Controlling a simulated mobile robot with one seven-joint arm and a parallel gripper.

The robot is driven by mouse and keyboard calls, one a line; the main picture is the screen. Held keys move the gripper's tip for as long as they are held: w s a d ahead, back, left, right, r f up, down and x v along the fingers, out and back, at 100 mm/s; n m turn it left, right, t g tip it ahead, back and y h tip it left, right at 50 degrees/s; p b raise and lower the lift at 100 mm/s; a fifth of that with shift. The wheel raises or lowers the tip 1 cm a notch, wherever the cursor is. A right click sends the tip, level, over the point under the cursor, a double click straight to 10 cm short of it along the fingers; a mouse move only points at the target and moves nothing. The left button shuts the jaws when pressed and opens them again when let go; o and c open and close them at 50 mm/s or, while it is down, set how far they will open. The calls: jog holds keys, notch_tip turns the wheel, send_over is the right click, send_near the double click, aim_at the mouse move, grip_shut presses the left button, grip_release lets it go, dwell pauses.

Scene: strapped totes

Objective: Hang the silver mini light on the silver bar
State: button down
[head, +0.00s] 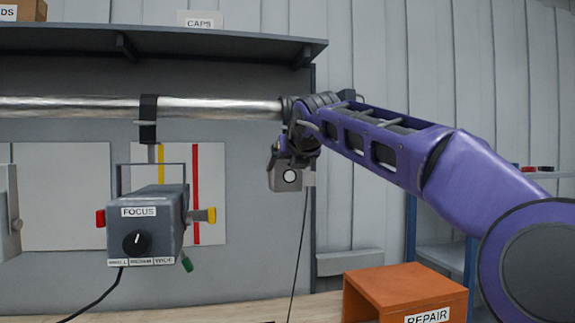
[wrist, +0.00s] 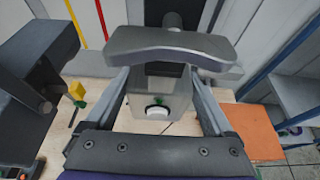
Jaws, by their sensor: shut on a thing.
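The silver bar (head: 215,107) runs level below the shelf, ending visually behind my arm. My gripper (head: 292,152) is at the right end of its visible length. It is shut on the silver mini light (head: 286,179), a small grey box with a round white knob, which hangs upright just below bar height. In the wrist view the mini light (wrist: 150,98) sits between the fingers of my gripper (wrist: 160,82). A curved grey piece hides its top there. My wrist covers the hook area in the head view, so I cannot tell whether the light touches the bar.
A larger grey FOCUS light (head: 158,222) hangs from the bar by a black clamp (head: 148,119), left of my gripper. An orange REPAIR box (head: 405,290) stands lower right. The shelf (head: 200,42) overhangs the bar. A stretch of bar between clamp and gripper is clear.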

jog(key=shift+r, duration=0.1)
grip_release()
jog(key=shift+s, duration=0.1)
jog(key=shift+f, duration=0.25)
jog(key=b+v, duration=0.8)
jog(key=v, duration=0.9)
jog(key=shift+r, duration=0.4)
jog(key=shift+s+d, duration=0.1)
jog(key=shift+s, duration=0.1)
